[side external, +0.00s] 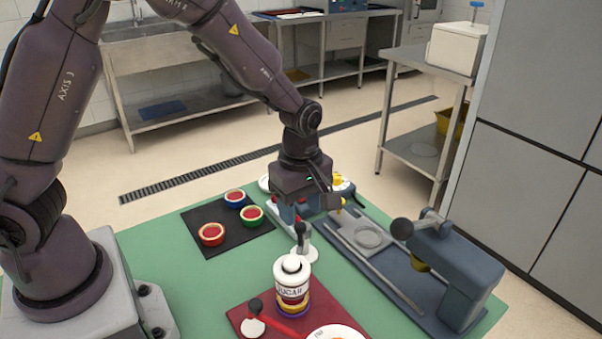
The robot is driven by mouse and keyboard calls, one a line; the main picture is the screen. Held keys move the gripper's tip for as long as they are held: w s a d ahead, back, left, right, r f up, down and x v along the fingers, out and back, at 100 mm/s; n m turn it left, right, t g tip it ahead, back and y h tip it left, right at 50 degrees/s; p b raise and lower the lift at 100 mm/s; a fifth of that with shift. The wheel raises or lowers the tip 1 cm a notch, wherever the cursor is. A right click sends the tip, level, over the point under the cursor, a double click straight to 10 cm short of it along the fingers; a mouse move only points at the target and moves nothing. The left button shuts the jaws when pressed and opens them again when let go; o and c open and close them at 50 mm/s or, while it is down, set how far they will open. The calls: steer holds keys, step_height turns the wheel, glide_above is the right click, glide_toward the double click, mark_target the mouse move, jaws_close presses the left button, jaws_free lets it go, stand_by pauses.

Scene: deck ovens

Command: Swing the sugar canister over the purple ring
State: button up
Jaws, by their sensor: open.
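The white sugar canister (292,275), labelled SUGAR and with a round knob on its lid, stands upright on the dark red mat (241,315). Red, yellow and purple bands show at its foot. The lowest, a purple band (294,314), looks like the purple ring, but I cannot tell whether the canister stands on it, inside it or just in front of it. My gripper (308,212) hangs behind the canister, over the far part of the green table. It is open and apart from the canister. Its fingertips are small and partly lost among the objects behind.
A black-knobbed tool with a white base (303,252) stands between my gripper and the canister. A red-handled tool (283,329) and a plate (336,332) lie in front. A dark tray (210,222) holds three small bowls at left. A grey-blue press (450,268) stands at right.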

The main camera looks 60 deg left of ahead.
step_height(320, 180, up, 9)
steer(key=shift+r, duration=0.2)
stand_by(0.3)
steer(key=s+a+r+m+t, duration=0.2)
steer(key=s+r+m, duration=0.3)
steer(key=s+m, duration=0.3)
steer(key=s+a+r+m+t, duration=0.2)
steer(key=s+r+m, duration=0.3)
steer(key=s+m, duration=0.4)
steer(key=shift+s+r+m+t, duration=0.3)
steer(key=shift+m+t, duration=0.3)
steer(key=shift+t, duration=0.2)
